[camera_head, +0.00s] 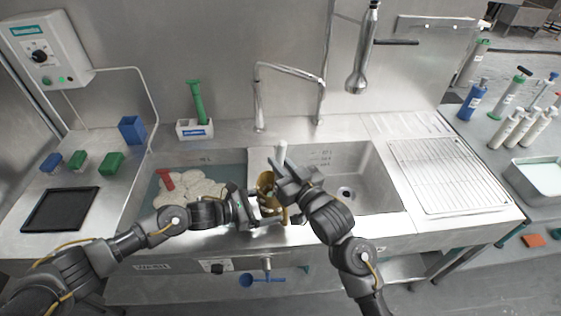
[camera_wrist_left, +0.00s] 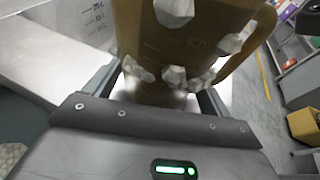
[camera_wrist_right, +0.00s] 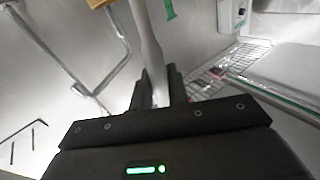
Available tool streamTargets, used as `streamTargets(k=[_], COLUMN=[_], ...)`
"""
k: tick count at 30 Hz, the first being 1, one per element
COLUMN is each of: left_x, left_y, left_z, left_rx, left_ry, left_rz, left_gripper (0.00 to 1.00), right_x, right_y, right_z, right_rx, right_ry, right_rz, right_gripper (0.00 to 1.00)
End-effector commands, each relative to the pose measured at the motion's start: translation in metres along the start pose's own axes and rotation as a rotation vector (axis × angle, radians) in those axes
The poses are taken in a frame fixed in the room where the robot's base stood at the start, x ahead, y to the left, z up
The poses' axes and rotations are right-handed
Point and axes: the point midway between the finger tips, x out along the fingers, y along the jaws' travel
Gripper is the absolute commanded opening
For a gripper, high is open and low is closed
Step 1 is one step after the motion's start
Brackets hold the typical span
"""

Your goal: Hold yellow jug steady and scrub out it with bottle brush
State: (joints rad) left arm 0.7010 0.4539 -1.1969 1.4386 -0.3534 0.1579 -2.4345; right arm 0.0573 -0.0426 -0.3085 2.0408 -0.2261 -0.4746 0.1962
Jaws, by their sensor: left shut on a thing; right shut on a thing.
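The yellow jug (camera_head: 265,183) is held above the front edge between the two basins. In the left wrist view the jug (camera_wrist_left: 150,50) is amber with scale marks, several white clumps on its wall and a handle at right. My left gripper (camera_head: 256,207) is shut around its lower part. My right gripper (camera_head: 283,174) is shut on a pale shaft, the bottle brush (camera_head: 281,152), which sticks up above the fingers beside the jug. The shaft also shows between the fingers in the right wrist view (camera_wrist_right: 148,45). The bristles are hidden, so I cannot tell whether they are inside the jug.
The left basin holds water, foam and a red-handled thing (camera_head: 166,180). The right basin (camera_head: 365,185) is empty. A faucet (camera_head: 258,95) and a hanging sprayer (camera_head: 358,75) stand behind. A green-handled brush (camera_head: 197,103) stands in a white holder. A ribbed drainboard (camera_head: 440,175) lies clear at right.

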Motion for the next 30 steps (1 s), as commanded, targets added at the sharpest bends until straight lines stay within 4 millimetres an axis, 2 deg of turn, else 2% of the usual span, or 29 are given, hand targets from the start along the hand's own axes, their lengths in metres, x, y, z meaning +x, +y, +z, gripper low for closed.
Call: streamTargets(k=[17, 30], left_x=[0.000, 0.000], left_y=[0.000, 0.000], left_z=[0.000, 0.000], left_rx=[0.000, 0.001], left_ry=[-0.001, -0.001], left_rz=[0.000, 0.000], left_gripper=[0.70, 0.70], right_x=[-0.008, 0.009], right_y=[0.015, 0.015], right_z=[-0.002, 0.001], right_rx=[-0.001, 0.000], right_ry=[0.000, -0.001], right_rz=[0.000, 0.000], right_gripper=[0.00, 0.00])
